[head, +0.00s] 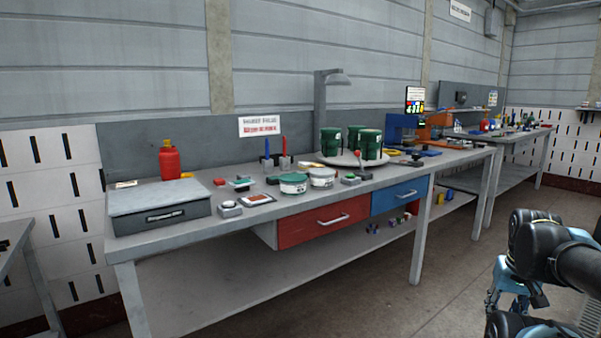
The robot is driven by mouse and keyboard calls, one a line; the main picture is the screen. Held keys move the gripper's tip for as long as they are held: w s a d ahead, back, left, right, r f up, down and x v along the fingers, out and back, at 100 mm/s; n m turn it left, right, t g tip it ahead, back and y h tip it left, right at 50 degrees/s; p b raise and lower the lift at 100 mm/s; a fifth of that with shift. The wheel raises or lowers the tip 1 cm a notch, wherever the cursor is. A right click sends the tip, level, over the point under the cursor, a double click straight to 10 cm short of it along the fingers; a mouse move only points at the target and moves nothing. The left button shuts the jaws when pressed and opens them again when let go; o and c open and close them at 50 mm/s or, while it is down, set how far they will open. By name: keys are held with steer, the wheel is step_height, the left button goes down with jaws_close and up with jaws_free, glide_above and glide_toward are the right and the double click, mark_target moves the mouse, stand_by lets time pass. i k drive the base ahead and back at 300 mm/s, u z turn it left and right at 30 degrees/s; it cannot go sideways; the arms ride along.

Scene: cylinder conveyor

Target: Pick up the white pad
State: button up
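A small flat pad with a white border and a dark reddish middle (258,199) lies near the front edge of the long grey workbench (230,255). It is small in the picture, and I cannot tell for sure that it is the white pad. A small grey block with a pale top (230,209) sits just left of it. My gripper (516,298) seems to show at the lower right, partly behind my dark arm links and far from the bench top. Its fingers are too unclear to tell whether they are open.
A grey case (158,208) and a red bottle (169,160) stand on the bench's left. White tubs (322,177), green canisters (371,145) on a round tray (343,160), and a lamp post (320,105) crowd the middle. Red and blue drawers hang below. Floor in front is clear.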

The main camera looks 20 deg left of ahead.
mark_target(303, 164)
steer(key=u, duration=0.95)
steer(key=i, duration=0.95)
steer(key=z, duration=0.1)
